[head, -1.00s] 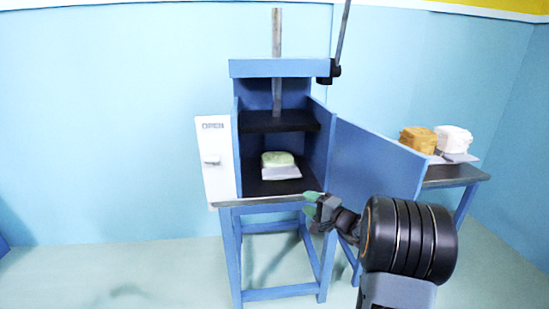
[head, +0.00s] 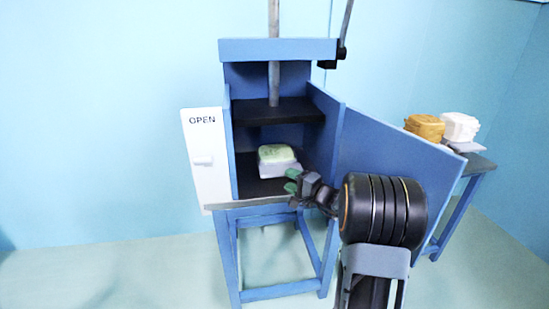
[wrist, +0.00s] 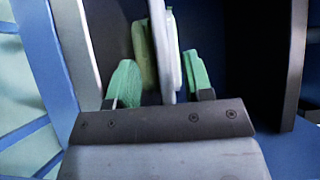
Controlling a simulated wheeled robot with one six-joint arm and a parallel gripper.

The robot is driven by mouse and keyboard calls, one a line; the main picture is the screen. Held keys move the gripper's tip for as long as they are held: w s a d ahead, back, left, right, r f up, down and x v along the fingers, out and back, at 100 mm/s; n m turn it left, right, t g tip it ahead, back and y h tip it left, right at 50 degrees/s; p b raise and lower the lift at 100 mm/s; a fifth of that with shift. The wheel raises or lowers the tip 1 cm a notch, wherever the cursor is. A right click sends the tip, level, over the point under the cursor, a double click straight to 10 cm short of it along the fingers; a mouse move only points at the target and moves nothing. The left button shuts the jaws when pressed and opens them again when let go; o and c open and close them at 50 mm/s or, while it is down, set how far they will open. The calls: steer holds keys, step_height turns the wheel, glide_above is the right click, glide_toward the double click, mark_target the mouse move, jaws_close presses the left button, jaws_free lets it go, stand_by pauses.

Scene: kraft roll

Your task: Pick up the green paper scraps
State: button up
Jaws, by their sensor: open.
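The green paper scraps (head: 277,152) form a pale green block on a white tray (head: 282,170) on the lower floor of the blue press (head: 230,160). My gripper (head: 293,183) is at the press opening, just in front of the tray's right front corner. It is open, with green fingertips. In the wrist view the tray (wrist: 168,50) appears edge-on between the two fingers (wrist: 160,80), and the scraps (wrist: 143,55) show beside it, behind the left finger. I cannot tell whether the fingers touch the tray.
A dark pressing plate (head: 277,112) hangs above the scraps. The blue door (head: 385,165) stands open to the right, close to my arm. A white panel marked OPEN (head: 203,160) is at the left. A side table holds an orange block (head: 425,126) and a white block (head: 459,126).

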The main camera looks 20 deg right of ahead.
mark_target(282, 175)
steer(key=shift+b+x, duration=0.35)
steer(key=shift+x, duration=2)
steer(key=shift+a+r, duration=0.1)
steer(key=shift+a, duration=0.05)
jaws_close()
